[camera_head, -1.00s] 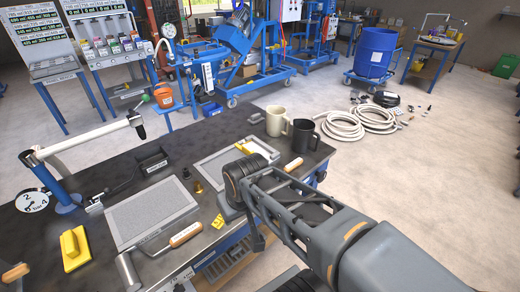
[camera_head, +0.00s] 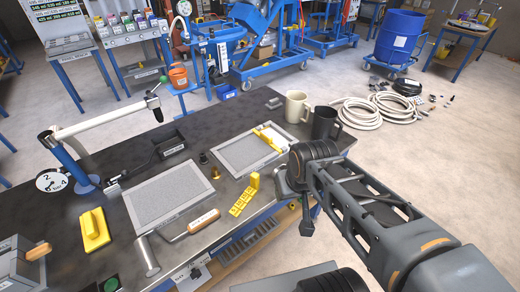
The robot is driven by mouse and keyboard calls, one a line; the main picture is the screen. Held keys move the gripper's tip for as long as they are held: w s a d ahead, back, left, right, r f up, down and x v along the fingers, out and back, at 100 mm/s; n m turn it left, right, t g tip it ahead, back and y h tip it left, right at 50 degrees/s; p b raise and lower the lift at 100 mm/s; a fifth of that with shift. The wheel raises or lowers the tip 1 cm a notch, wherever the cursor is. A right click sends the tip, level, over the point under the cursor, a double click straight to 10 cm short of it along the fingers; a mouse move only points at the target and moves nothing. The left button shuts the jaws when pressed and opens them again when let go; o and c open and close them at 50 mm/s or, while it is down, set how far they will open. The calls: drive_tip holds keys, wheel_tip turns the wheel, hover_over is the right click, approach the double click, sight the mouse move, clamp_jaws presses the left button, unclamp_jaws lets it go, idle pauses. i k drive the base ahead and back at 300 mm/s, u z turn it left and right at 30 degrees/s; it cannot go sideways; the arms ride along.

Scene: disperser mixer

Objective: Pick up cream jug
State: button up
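A cream jug (camera_head: 297,106) stands upright at the far right corner of the dark workbench (camera_head: 222,128), its handle facing right. A black jug (camera_head: 326,123) stands just to its right and nearer to me, close beside it. My arm reaches in from the lower right, and its end (camera_head: 306,226) hangs over the bench's near right edge, well short of the jugs. The gripper's fingers are too dark and small to tell whether they are open. Nothing is seen held in it.
Two grey framed plates (camera_head: 168,192) lie on the bench, with a yellow block (camera_head: 94,229) at left and a yellow folded piece (camera_head: 246,195) near the front edge. A jointed arm on a blue post (camera_head: 70,165) stands at left.

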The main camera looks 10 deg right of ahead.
sight(296, 102)
drive_tip(key=z, duration=1.9)
drive_tip(key=i, duration=2)
drive_tip(key=u, duration=4.1)
